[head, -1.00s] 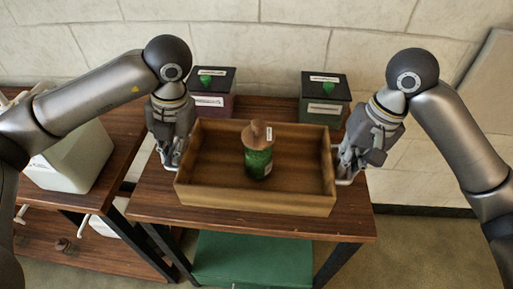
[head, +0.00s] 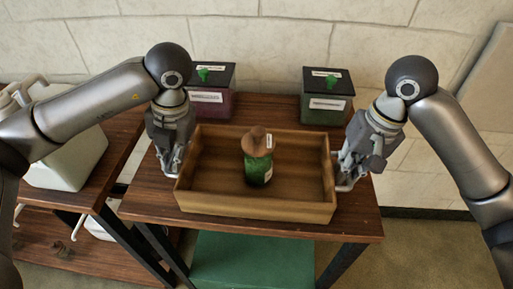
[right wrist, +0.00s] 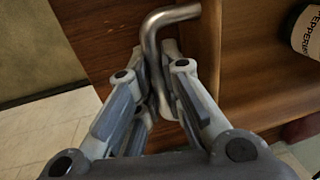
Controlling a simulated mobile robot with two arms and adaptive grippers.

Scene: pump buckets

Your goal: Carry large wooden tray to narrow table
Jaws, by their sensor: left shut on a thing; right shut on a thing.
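The large wooden tray (head: 255,207) is a brown open box with metal end handles. It is over a small dark wooden table (head: 350,228); I cannot tell whether it touches the top. A green bottle (head: 258,171) with a brown cap stands in the tray. My left gripper (head: 172,170) is shut on the left handle, mostly hidden by the fingers. My right gripper (head: 346,180) is shut on the right handle. In the right wrist view, the fingers (right wrist: 160,95) close around the bent metal handle (right wrist: 172,17).
Two dark-lidded boxes, purple (head: 211,102) and green (head: 327,108), stand at the table's back by the stone wall. A green block (head: 250,262) is below. Another wooden table with a white container (head: 70,160) stands left. Clear tabletop shows in front of the tray.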

